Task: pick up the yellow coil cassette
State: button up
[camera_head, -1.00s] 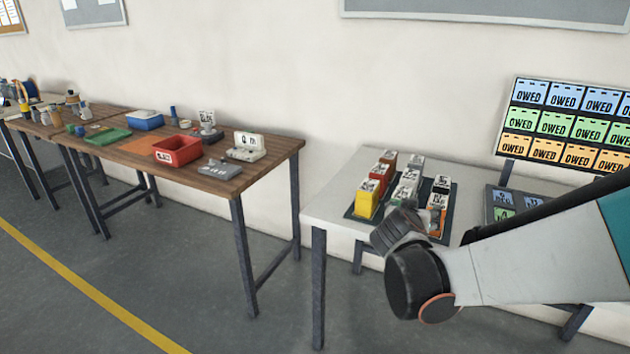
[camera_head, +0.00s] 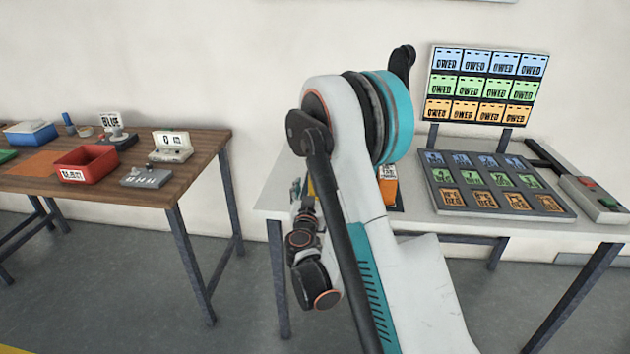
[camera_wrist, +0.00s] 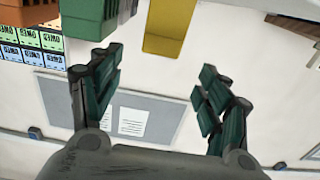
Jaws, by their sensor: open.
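The yellow coil cassette (camera_wrist: 168,28) shows in the wrist view at the top middle, ahead of my gripper (camera_wrist: 158,68) and roughly between the lines of its two fingers. The fingers are spread wide and empty, and a gap separates them from the cassette. In the head view only a thin yellow sliver of the cassette (camera_head: 311,187) shows beside my arm, which hides most of the cassette group. My gripper is largely hidden there too.
A green block (camera_wrist: 88,18) stands close beside the yellow one in the wrist view. An orange cassette (camera_head: 388,188) shows right of my arm. A tray of labelled tiles (camera_head: 495,183) and a control box (camera_head: 590,198) fill the table's right. A wooden table (camera_head: 195,160) stands left.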

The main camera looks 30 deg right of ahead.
jog(key=x, duration=0.6)
jog(key=shift+w+d+f, duration=0.1)
jog(key=shift+w+d, duration=0.1)
jog(key=shift+w, duration=0.05)
jog(key=b+x, duration=0.2)
jog(key=x, duration=0.3)
jog(key=shift+w+d, duration=0.25)
jog(key=shift+w, duration=0.1)
grip_shut()
